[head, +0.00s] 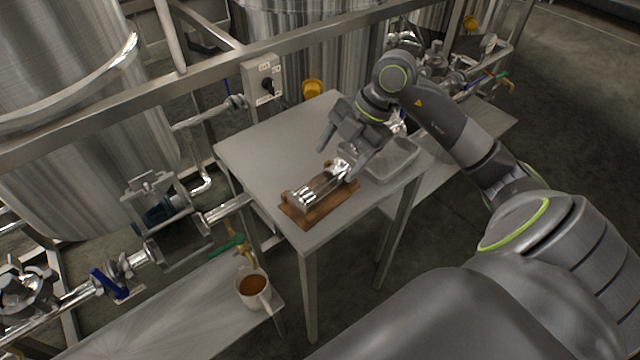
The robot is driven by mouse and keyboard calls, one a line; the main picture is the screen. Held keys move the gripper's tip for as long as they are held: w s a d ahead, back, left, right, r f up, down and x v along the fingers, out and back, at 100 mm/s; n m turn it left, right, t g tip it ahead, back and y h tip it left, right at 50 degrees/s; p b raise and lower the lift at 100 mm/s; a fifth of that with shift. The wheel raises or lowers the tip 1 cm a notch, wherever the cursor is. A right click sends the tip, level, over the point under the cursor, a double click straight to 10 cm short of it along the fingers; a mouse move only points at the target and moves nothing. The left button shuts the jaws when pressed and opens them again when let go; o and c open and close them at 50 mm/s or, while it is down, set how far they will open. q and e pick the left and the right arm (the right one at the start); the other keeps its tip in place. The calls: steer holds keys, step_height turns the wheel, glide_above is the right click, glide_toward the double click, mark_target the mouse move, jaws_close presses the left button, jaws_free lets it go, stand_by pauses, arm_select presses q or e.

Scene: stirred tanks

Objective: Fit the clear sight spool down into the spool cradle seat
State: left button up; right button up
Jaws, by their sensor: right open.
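The clear sight spool (322,186) lies on its side on a brown wooden board (305,217) on the steel table. It has shiny metal ends and a see-through middle. My right gripper (341,158) is open over the spool's far end, one finger to each side; I cannot tell whether it touches. What looks like the spool cradle seat (182,246) is an empty trough in a gap of the pipe line at the left, with a raised metal bracket (150,188) behind it. My left gripper is not in view.
The steel table (258,150) has free room left of the board. A shallow clear tray (390,160) stands at its right. A mug of brown liquid (253,290) stands on the low bench, below a green-handled valve (228,245). A blue-handled valve (108,284) is at the left.

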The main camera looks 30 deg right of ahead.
mark_target(324, 180)
steer(key=shift+x, duration=1.25)
steer(key=shift+p+x, duration=0.3)
steer(key=shift+x, duration=2)
steer(key=shift+a+f, duration=0.25)
steer(key=shift+f, duration=0.25)
steer(key=shift+c, duration=0.5)
steer(key=c, duration=1.3)
steer(key=shift+o, duration=0.2)
steer(key=shift+r, duration=0.1)
